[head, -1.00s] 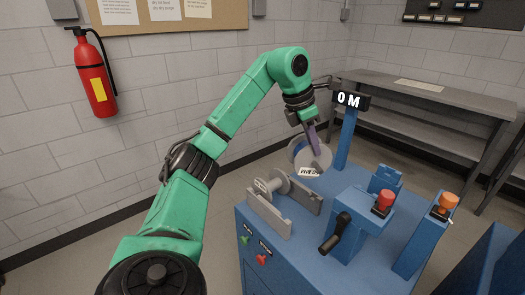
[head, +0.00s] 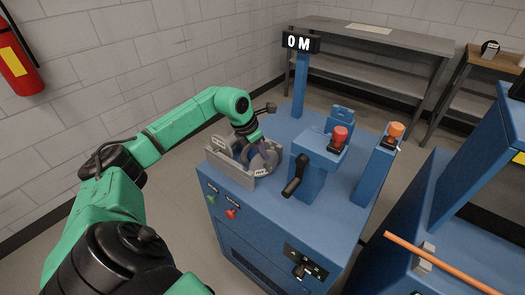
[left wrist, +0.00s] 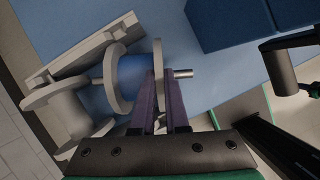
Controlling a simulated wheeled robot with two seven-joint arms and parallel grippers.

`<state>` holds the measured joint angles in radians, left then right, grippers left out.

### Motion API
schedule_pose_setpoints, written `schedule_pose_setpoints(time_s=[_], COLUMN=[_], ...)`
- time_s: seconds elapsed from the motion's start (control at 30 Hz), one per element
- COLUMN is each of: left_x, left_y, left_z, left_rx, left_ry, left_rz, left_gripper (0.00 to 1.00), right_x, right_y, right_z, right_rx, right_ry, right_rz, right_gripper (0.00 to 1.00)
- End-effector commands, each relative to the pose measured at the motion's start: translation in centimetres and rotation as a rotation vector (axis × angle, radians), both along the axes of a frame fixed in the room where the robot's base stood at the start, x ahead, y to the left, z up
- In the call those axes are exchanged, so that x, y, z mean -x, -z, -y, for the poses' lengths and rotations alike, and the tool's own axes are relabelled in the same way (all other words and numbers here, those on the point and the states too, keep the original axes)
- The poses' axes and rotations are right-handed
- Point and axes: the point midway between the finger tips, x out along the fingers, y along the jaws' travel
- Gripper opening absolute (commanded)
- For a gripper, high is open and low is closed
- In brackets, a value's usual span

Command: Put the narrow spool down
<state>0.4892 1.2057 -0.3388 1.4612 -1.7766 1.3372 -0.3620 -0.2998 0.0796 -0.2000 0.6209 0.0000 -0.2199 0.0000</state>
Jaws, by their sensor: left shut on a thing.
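The narrow spool (head: 268,165) has pale grey flanges, and my left gripper (head: 258,150) is shut on it from above. In the left wrist view the gripper's purple fingers (left wrist: 160,108) reach the spool (left wrist: 115,80), which shows blue between its flanges and an axle end sticking out right. It is at the right end of a grey cradle (head: 232,172) on the blue machine. I cannot tell whether it rests there or hangs just above. Another grey spool (left wrist: 70,112) sits beside it at left in the wrist view. My right gripper is not in view.
Right of the cradle stands a blue post with a black crank (head: 294,187) and red knob (head: 339,135). Behind is a post with a "0 M" display (head: 301,43). Another blue post has an orange knob (head: 396,130). An orange rod (head: 440,262) is at lower right.

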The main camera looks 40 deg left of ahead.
Motion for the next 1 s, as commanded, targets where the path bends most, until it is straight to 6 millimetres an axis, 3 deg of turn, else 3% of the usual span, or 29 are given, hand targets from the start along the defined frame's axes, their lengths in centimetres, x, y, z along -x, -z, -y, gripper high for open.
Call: schedule_pose_setpoints(time_s=[0.63,0.67,0.7,1.0], left_x=[-0.1,0.0,0.0,0.0], left_y=[1.0,1.1,1.1,1.0], left_z=[0.0,0.0,0.0,0.0], left_rx=[0.0,0.0,0.0,0.0], left_ry=[0.0,0.0,0.0,0.0], left_rz=[0.002,0.001,0.001,0.001], left_gripper=[0.0,0.23,0.39,0.42], right_x=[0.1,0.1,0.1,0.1], right_y=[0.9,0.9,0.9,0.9], right_z=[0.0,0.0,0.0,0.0], right_rx=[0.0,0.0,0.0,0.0], right_ry=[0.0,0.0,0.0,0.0], right_rz=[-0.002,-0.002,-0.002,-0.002], right_gripper=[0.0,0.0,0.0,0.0])
